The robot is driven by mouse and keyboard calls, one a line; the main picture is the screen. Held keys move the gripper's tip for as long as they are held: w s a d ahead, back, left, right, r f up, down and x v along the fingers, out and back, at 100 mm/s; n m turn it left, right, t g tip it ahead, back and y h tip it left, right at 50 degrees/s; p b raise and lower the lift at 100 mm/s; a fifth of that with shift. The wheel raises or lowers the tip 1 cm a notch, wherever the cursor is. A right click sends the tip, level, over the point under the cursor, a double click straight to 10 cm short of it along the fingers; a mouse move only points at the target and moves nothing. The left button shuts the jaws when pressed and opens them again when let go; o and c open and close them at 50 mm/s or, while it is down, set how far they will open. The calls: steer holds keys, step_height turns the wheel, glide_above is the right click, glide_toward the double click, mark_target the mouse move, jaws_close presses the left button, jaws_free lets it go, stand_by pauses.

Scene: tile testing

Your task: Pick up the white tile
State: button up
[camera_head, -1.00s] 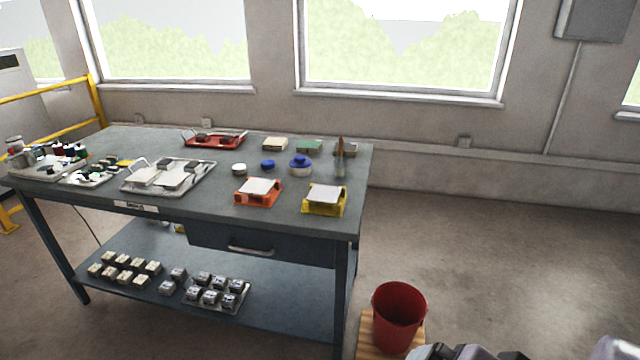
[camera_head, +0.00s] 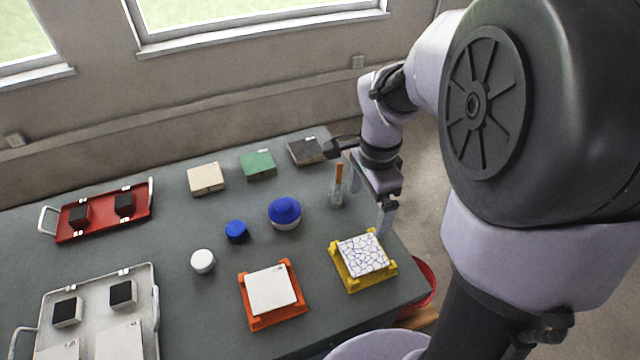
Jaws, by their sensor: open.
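A plain white tile (camera_head: 271,289) lies flat on an orange stand (camera_head: 262,323) on the table. Another white tile, covered in dark crack-like lines (camera_head: 363,255), lies on a yellow stand (camera_head: 352,285) to its right. More plain white tiles (camera_head: 119,341) lie in a pale tray (camera_head: 146,277) at the lower left, partly cut off by the frame. My gripper (camera_head: 369,196) is open and appears empty. It is over the table's right end, behind the yellow stand and apart from the tiles, with its fingers pointing down.
A glass beaker with an orange-brown item (camera_head: 337,188) stands close to my gripper. Beige (camera_head: 206,178), green (camera_head: 257,165) and dark (camera_head: 305,151) blocks line the back. A red bucket (camera_head: 424,290) is beyond the right edge.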

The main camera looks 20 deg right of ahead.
steer(key=b, duration=0.2)
glide_above(365, 253)
step_height(365, 253, down, 4)
steer(key=f+b, duration=0.1)
steer(key=f, duration=0.1)
steer(key=f+b, duration=0.1)
steer(key=f, duration=0.2)
steer(key=f+b, duration=0.1)
steer(key=f, duration=0.2)
steer(key=shift+s+a, duration=0.1)
steer(key=shift+a, duration=0.2)
steer(key=f+b, duration=0.1)
steer(key=f, duration=0.1)
steer(key=f+b, duration=0.2)
steer(key=f, duration=0.1)
steer(key=shift+d+f, duration=0.3)
steer(key=shift+r, duration=0.15)
steer(key=shift+c, duration=0.2)
steer(key=c, duration=1.3)
